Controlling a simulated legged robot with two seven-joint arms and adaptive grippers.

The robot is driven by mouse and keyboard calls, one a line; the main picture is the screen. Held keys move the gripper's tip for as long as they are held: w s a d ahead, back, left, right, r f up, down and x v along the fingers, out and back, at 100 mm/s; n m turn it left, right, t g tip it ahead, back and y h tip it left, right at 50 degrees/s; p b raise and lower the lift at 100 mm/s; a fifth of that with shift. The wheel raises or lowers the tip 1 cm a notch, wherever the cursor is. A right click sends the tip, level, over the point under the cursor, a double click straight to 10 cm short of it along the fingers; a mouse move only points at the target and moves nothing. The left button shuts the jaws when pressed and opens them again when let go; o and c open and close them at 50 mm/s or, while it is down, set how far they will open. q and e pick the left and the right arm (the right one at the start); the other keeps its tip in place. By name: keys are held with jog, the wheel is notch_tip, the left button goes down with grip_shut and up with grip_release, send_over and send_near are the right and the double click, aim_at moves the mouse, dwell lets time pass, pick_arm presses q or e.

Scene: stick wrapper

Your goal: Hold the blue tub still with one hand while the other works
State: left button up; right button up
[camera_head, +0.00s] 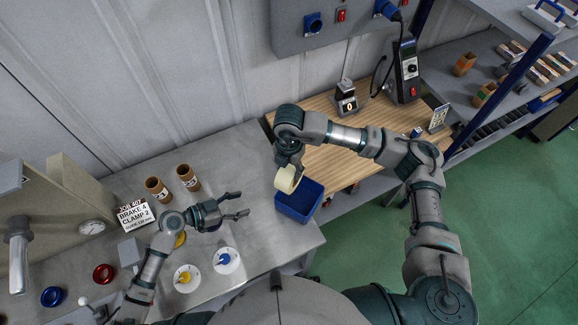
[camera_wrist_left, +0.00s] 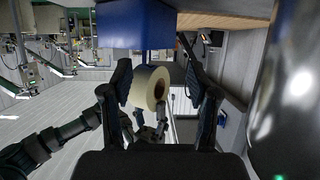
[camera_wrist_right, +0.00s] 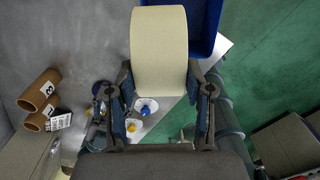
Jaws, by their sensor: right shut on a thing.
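The blue tub (camera_head: 300,204) stands near the right end of the grey bench. It also shows at the top of the left wrist view (camera_wrist_left: 135,25) and behind the roll in the right wrist view (camera_wrist_right: 208,22). My right gripper (camera_head: 289,166) is shut on a cream roll (camera_head: 286,180), above the tub's back left rim. The roll fills the space between the fingers in the right wrist view (camera_wrist_right: 160,55). My left gripper (camera_head: 240,203) is open and empty, left of the tub and apart from it, its fingers pointing towards it.
Two brown tubes (camera_head: 188,177) and a lettered sign (camera_head: 133,214) stand left of my left gripper. Two white discs, one with a blue centre (camera_head: 226,260) and one with yellow (camera_head: 187,278), lie at the front. A wooden worktop (camera_head: 325,160) lies behind the tub.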

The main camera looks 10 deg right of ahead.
jog(key=shift+a, duration=0.1)
pick_arm(q)
jog(key=s+a+r+p, duration=0.2)
jog(key=a+r, duration=0.5)
jog(key=shift+s+a, duration=0.15)
jog(key=shift+s, duration=0.05)
pick_arm(e)
jog(key=shift+r, duration=1.05)
pick_arm(q)
jog(key=shift+s, duration=0.1)
